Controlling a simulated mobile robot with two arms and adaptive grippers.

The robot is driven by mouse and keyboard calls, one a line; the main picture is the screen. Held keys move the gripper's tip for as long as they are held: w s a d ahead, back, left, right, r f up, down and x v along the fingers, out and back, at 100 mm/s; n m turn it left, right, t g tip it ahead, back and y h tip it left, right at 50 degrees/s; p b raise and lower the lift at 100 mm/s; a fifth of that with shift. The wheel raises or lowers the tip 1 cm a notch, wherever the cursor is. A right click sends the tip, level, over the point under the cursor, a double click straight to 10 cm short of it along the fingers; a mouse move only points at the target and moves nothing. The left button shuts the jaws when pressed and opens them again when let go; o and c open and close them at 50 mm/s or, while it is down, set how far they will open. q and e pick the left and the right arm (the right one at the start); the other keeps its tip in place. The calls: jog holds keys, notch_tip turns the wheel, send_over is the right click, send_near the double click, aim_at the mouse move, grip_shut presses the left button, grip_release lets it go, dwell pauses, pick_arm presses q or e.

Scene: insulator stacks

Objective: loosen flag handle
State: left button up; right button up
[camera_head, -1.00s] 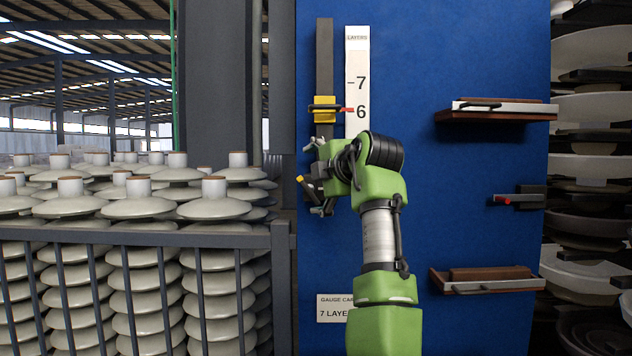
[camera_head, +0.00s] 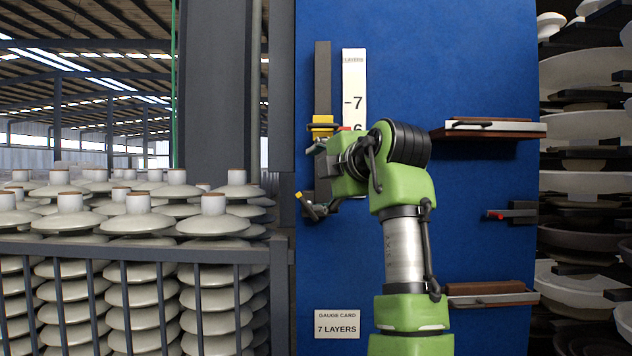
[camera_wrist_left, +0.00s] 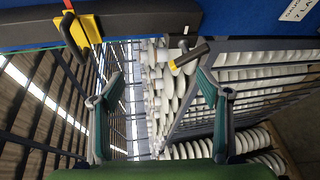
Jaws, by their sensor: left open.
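The flag handle (camera_wrist_left: 190,57) is a short dark lever with a yellow end, below the dark rail in the left wrist view. In the head view its yellow end (camera_head: 299,194) shows at the panel's left edge; my gripper partly hides the rest. The yellow slider (camera_head: 323,126) sits higher on the dark vertical rail (camera_head: 323,75), its red pointer near the 6; it also shows in the left wrist view (camera_wrist_left: 86,30). My left gripper (camera_wrist_left: 160,100) is open, its fingers spread to either side of the handle, with nothing visibly held. My right gripper is not in view.
The blue panel (camera_head: 480,60) carries a white layer scale (camera_head: 354,80), a gauge card (camera_head: 337,324) and shelves (camera_head: 495,130) at right. Insulator stacks (camera_head: 138,205) stand behind dark bars (camera_head: 140,246) at left. More racked discs (camera_head: 590,130) are at far right.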

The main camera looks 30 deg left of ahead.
pick_arm(q)
jog(key=b+v, duration=0.1)
jog(key=v, duration=0.6)
jog(key=shift+s, duration=0.25)
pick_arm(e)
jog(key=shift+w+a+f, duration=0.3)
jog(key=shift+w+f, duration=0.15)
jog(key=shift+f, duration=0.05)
pick_arm(q)
jog(key=shift+r, duration=0.1)
